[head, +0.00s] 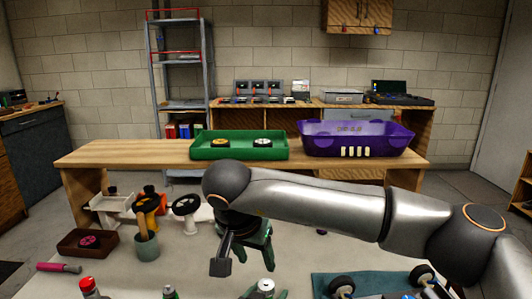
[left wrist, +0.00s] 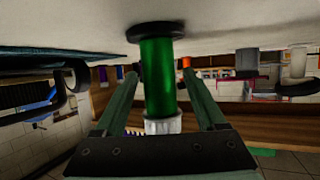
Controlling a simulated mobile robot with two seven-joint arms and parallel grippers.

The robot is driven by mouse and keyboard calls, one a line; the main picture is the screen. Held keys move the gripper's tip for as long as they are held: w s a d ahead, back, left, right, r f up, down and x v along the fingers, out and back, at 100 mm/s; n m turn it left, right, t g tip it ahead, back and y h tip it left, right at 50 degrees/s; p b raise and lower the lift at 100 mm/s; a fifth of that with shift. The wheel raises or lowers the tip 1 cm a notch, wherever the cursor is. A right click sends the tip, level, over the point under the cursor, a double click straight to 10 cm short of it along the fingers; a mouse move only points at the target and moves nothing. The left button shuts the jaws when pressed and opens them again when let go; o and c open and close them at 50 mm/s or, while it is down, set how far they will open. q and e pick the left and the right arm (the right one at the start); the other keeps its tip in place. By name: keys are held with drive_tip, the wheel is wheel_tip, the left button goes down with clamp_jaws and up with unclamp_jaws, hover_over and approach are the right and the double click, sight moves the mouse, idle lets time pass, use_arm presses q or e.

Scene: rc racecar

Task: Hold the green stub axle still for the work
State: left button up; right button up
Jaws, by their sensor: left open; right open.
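The green stub axle (left wrist: 160,75) is a green cylinder with a black flange and a pale end. In the left wrist view, which looks upside down, its flange rests against the pale table top. My left gripper (left wrist: 160,92) is open, with one finger on each side of the axle and gaps between. In the head view, the axle's silvery tip (head: 266,284) shows at the bottom edge; the rest is mostly hidden. My right gripper (head: 256,260) is open and empty above the table, just behind the axle.
A teal mat (head: 325,280) with wheeled car parts lies right of the axle. At left are a red-capped bottle (head: 88,286), a pink-handled tool (head: 58,267), a brown tray (head: 66,248) and a tool cup (head: 147,248). A green tray (head: 225,152) and purple bin (head: 395,140) stand behind.

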use_arm(q)
drive_tip(key=v, duration=1.1)
